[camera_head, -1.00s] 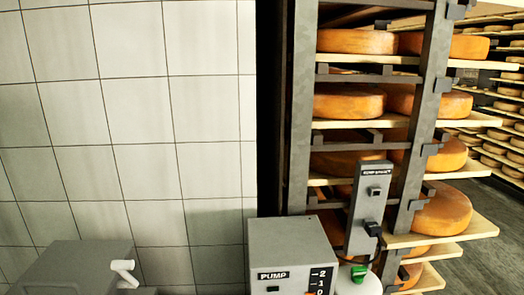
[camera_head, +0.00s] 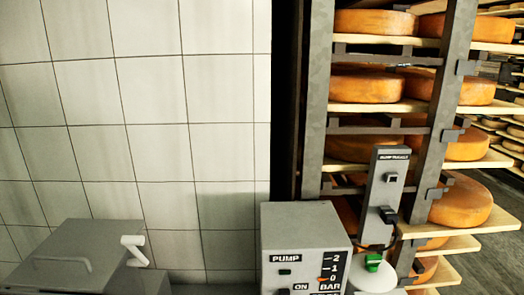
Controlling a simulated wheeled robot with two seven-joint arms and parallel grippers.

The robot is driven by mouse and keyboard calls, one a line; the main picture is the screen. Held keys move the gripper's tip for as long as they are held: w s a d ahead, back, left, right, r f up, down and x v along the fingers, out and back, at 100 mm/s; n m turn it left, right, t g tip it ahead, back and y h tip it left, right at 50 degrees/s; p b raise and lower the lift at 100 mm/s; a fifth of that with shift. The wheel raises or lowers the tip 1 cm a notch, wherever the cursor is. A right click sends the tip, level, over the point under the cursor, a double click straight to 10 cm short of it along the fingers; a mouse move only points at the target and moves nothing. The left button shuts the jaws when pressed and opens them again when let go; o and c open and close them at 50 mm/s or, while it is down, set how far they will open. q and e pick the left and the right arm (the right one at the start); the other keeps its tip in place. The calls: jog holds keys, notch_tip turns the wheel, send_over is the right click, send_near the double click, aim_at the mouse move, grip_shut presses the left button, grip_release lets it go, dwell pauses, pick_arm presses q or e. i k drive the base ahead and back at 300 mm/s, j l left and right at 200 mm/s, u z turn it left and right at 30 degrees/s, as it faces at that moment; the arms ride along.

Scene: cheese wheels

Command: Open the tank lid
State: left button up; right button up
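A grey box-shaped tank with a flat lid (camera_head: 75,250) stands at the lower left of the head view. The lid appears shut. A white handle (camera_head: 134,250) sticks out at its right side. The lower part of the tank is cut off by the bottom edge of the picture. Neither of my grippers is in view.
A grey pump box (camera_head: 305,235) with a bar scale stands at the lower middle. Behind is a rack (camera_head: 318,110) of cheese wheels (camera_head: 375,22). A tiled wall (camera_head: 150,120) fills the left.

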aim_at(81, 254)
jog(key=u, duration=1.35)
